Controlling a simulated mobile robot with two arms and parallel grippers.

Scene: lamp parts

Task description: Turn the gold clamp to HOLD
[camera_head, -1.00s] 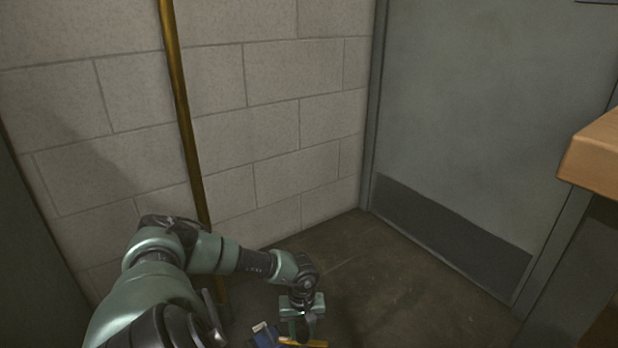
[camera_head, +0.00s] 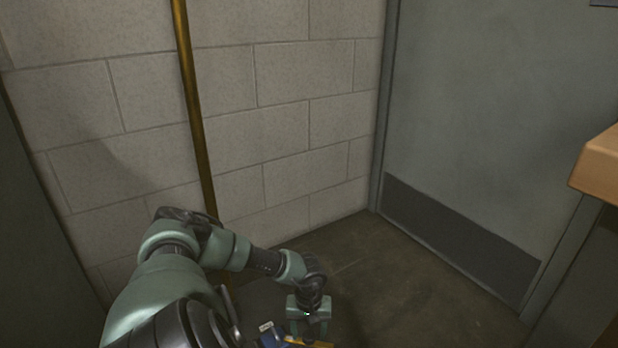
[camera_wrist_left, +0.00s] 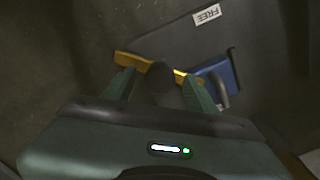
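The gold clamp (camera_wrist_left: 134,61) shows in the left wrist view as a yellow bar, with a dark rounded post (camera_wrist_left: 164,84) in front of its middle. My left gripper (camera_wrist_left: 158,76) is open, its two green fingers apart on either side of the post, with tips near the bar. I cannot tell whether they touch it. A white label reading FREE (camera_wrist_left: 207,14) lies beyond the bar; I see no HOLD label. In the head view my left gripper (camera_head: 308,328) is low, and the gold clamp (camera_head: 318,345) is mostly cut off. My right gripper is out of view.
A blue part (camera_wrist_left: 219,77) with a grey bent piece sits right of the clamp. A gold pole (camera_head: 195,110) stands along the block wall. A grey door (camera_head: 490,110) is at right, with a wooden edge (camera_head: 600,165) nearby. Bare floor (camera_head: 390,275) lies between.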

